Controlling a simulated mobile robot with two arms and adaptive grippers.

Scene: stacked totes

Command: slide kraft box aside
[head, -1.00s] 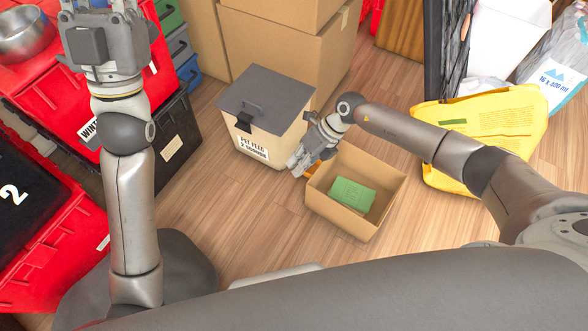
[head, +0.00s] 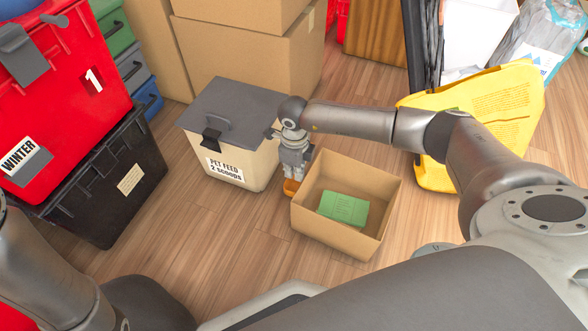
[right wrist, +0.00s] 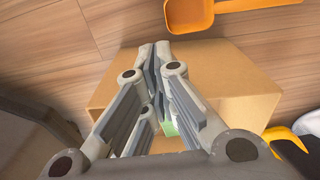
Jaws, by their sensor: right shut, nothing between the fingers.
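The kraft box (head: 335,234) is an open cardboard box on the wood floor, with a green block (head: 343,208) inside. My right gripper (head: 292,172) points down between the box's left side and the pet feed bin (head: 232,150). In the right wrist view the gripper (right wrist: 156,52) is shut and empty, in front of the box's cardboard wall (right wrist: 225,72). I cannot tell whether the fingers touch the box. An orange scoop (head: 290,187) is on the floor by the gripper; it also shows in the wrist view (right wrist: 190,14). My left gripper is out of view.
A yellow bag (head: 500,110) lies to the right behind my right arm. Large cartons (head: 245,55) stand behind the bin. Red (head: 60,110) and black totes (head: 110,180) are stacked at left. Bare floor lies left of and in front of the box.

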